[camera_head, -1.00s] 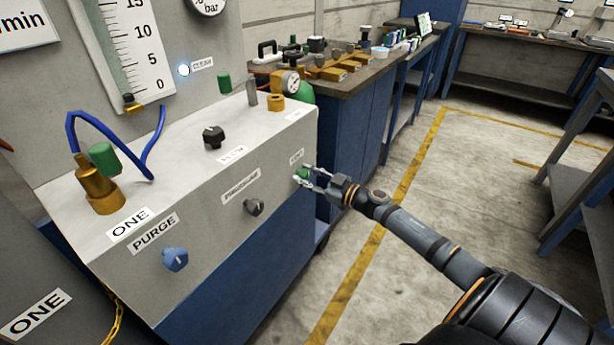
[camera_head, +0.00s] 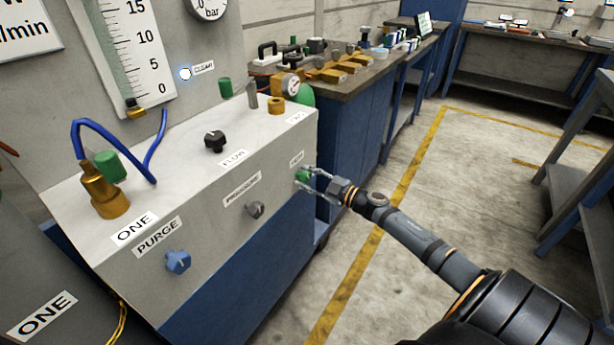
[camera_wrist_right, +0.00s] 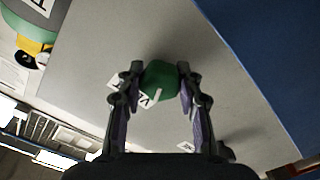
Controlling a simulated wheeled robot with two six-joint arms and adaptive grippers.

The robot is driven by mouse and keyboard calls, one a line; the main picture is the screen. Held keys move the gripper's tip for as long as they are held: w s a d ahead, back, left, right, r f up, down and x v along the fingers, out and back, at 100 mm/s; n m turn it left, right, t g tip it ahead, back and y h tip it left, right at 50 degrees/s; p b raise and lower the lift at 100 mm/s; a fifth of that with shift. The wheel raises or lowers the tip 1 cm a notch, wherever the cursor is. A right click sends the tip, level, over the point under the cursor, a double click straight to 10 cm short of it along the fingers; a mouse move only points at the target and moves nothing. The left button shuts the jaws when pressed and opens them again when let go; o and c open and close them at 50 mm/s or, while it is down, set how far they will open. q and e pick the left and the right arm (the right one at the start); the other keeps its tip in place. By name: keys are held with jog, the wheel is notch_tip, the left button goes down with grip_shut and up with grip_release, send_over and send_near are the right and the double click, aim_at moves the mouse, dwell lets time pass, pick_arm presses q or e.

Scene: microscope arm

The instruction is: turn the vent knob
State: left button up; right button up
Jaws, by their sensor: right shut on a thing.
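The vent knob is green (camera_head: 302,176) and sits at the right end of the panel's front face, below a small label (camera_head: 297,159) that I read as VENT. My right gripper (camera_head: 306,177) reaches in from the right and is shut on the knob, with one finger on each side. The right wrist view shows the green knob (camera_wrist_right: 160,82) between the two fingers (camera_wrist_right: 159,88), with a white mark on its face. The fingers partly cover the label behind. My left gripper is not in view.
The grey panel (camera_head: 215,215) also carries a blue PURGE knob (camera_head: 178,261), a grey PRESSURE knob (camera_head: 255,210) and a black FLOW knob (camera_head: 215,141). A workbench (camera_head: 375,68) with brass parts stands behind. The floor (camera_head: 440,180) at the right is open.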

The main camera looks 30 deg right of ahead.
jog(key=n, duration=0.2)
jog(key=shift+n, duration=0.4)
jog(key=n, duration=0.2)
jog(key=shift+n, duration=0.4)
jog(key=n, duration=0.3)
jog(key=shift+f, duration=0.1)
jog(key=shift+n+b, duration=0.3)
jog(key=shift+n, duration=1.2)
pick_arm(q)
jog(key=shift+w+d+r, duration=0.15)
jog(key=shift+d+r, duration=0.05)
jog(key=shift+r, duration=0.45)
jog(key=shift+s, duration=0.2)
